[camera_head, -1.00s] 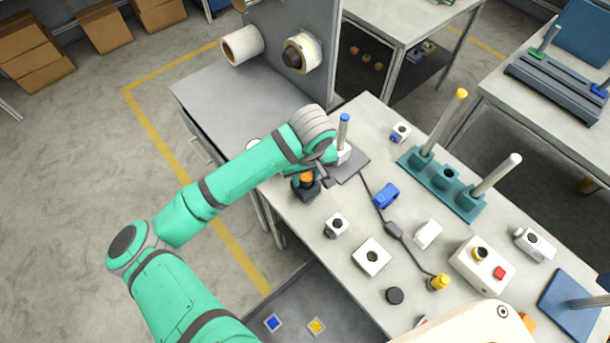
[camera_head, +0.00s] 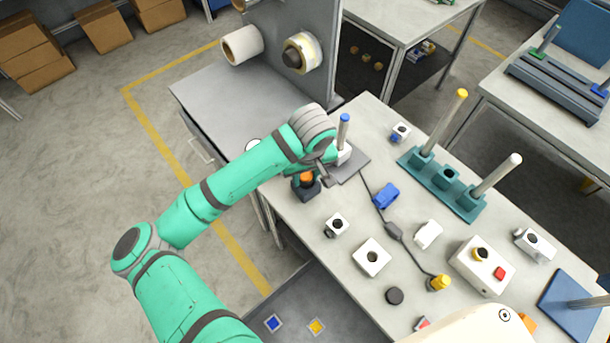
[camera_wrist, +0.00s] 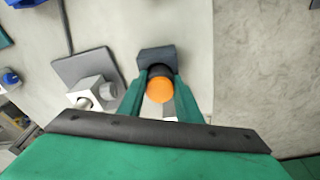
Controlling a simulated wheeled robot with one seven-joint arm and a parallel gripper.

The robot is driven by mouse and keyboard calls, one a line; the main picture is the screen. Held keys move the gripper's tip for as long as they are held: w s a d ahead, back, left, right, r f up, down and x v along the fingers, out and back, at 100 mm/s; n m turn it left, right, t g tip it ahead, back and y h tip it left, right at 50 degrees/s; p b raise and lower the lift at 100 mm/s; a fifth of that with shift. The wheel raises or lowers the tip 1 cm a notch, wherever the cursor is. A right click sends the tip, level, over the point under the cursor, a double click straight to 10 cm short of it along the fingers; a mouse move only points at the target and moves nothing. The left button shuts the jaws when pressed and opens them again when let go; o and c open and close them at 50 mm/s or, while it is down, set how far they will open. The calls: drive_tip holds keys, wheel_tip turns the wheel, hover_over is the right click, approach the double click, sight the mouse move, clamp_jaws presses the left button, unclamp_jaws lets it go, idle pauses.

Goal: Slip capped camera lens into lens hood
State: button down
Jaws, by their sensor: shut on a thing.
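The capped lens is a black cylinder with an orange cap (camera_head: 306,178). It stands upright at the dark blocky lens hood (camera_head: 308,193) on the left part of the table. In the wrist view the orange cap (camera_wrist: 159,90) shows between my fingers, with its black body and the dark hood (camera_wrist: 155,55) just beyond it. My gripper (camera_wrist: 160,84) is shut on the lens. How deep the lens sits in the hood cannot be told. In the head view my forearm and wrist cover most of the gripper.
A grey plate (camera_head: 352,170) with a blue-tipped post (camera_head: 343,132) and white block stands close beside the hood. A small white block (camera_head: 337,225), a white square with a hole (camera_head: 371,257) and a blue part (camera_head: 386,195) lie nearby. A dark cable crosses the table.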

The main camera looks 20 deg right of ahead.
sight(308, 176)
drive_tip(key=shift+s+r, duration=0.1)
idle(0.6)
drive_tip(key=shift+d, duration=0.2)
idle(0.4)
drive_tip(key=shift+s+f, duration=0.25)
drive_tip(key=shift+f, duration=0.65)
drive_tip(key=c, duration=1.6)
unclamp_jaws()
drive_tip(key=shift+o, duration=0.2)
drive_tip(key=shift+s+r, duration=0.2)
drive_tip(key=shift+r, duration=2.2)
wheel_tip(308, 176, up, 6)
drive_tip(key=s, duration=0.1)
drive_tip(key=shift+r, duration=0.2)
